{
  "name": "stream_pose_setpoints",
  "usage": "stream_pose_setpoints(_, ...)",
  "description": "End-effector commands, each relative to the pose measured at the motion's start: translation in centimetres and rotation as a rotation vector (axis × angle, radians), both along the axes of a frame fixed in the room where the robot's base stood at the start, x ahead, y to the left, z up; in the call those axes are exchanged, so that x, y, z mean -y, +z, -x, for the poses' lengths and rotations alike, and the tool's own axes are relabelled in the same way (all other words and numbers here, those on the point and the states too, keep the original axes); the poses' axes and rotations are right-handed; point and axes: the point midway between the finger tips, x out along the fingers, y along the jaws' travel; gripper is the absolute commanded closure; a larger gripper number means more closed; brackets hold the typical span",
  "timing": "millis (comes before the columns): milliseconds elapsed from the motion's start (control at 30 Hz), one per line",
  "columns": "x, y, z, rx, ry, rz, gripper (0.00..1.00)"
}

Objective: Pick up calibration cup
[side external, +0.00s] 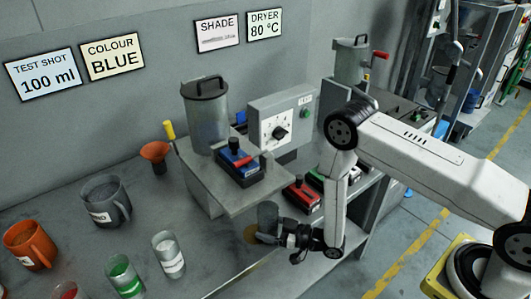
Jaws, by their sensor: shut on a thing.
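A small grey cylindrical cup (267,214), which I take to be the calibration cup, is at the front edge of the raised metal stand. My gripper (270,236) comes in from the right and is shut on the cup, low on its body. The fingers and the cup's base overlap, so its underside is hidden. I cannot tell whether the cup touches the surface below. A round tan disc (250,234) shows just left of the fingers, partly covered.
The stand (245,198) carries a lidded grey canister (205,112) and a blue-red device (240,165). A control box (283,119) is behind. Labelled mugs (107,201), (30,246) and clear cups (168,255), (125,277) stand left. The bench between them and my gripper is clear.

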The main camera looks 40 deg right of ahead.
Motion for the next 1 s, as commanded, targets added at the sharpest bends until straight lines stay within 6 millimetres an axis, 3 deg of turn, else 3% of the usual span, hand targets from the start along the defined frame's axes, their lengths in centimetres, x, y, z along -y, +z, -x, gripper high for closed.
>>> stream_pose_setpoints(500, 5.9, -0.1, 8.9, -0.004, -0.005, -0.001, 0.92)
stream_pose_setpoints(733, 7.2, -0.1, 11.0, -0.003, -0.002, -0.001, 0.92)
stream_pose_setpoints(1000, 7.8, 0.0, 12.0, 0.0, 0.0, -0.001, 0.92)
